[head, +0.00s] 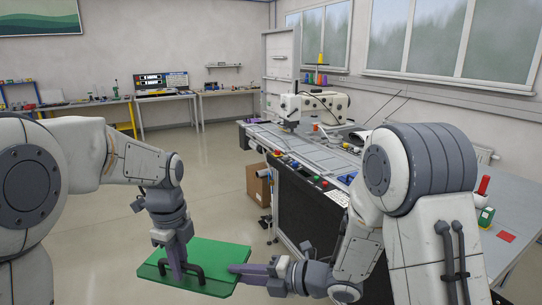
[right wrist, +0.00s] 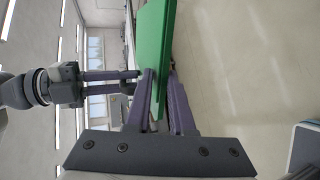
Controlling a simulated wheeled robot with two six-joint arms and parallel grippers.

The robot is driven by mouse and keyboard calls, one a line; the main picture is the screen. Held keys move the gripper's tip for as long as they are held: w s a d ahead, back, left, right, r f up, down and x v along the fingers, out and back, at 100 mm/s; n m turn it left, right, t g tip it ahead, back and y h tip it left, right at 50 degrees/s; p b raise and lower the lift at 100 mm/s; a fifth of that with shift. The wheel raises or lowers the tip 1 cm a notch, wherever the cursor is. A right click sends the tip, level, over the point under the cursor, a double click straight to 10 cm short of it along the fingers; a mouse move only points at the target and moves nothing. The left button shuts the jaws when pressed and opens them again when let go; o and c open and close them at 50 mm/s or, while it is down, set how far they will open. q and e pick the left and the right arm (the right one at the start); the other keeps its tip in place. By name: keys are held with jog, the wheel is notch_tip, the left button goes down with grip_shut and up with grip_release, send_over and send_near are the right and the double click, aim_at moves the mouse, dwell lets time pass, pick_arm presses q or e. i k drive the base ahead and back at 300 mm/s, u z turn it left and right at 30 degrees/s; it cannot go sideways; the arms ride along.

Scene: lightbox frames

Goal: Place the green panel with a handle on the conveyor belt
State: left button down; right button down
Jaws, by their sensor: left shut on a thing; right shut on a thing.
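The green panel (head: 220,257) is held off the floor, low in the front of the head view, nearly flat. Its dark handle (head: 200,272) is on top. My left gripper (head: 176,268) points down and is shut on the handle. My right gripper (head: 236,269) comes from the right and is shut on the panel's right edge. In the right wrist view the panel (right wrist: 157,45) shows edge-on between the fingers of my right gripper (right wrist: 160,95). My left gripper also shows there (right wrist: 128,81). A long grey strip on the bench looks like the conveyor belt (head: 288,141).
The bench (head: 335,160) with a white machine (head: 314,107) and several buttons stands beyond the panel, to the right. A cardboard box (head: 258,185) stands by its left end. A grey table (head: 505,220) is at the right. The floor (head: 110,235) at left is clear.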

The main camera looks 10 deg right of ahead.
aim_at(324, 158)
jog(key=u, duration=0.7)
jog(key=i, duration=2.15)
jog(key=z, duration=0.6)
jog(key=i, duration=0.8)
jog(key=z, duration=1.2)
jog(key=i, duration=0.5)
jog(key=z, duration=0.5)
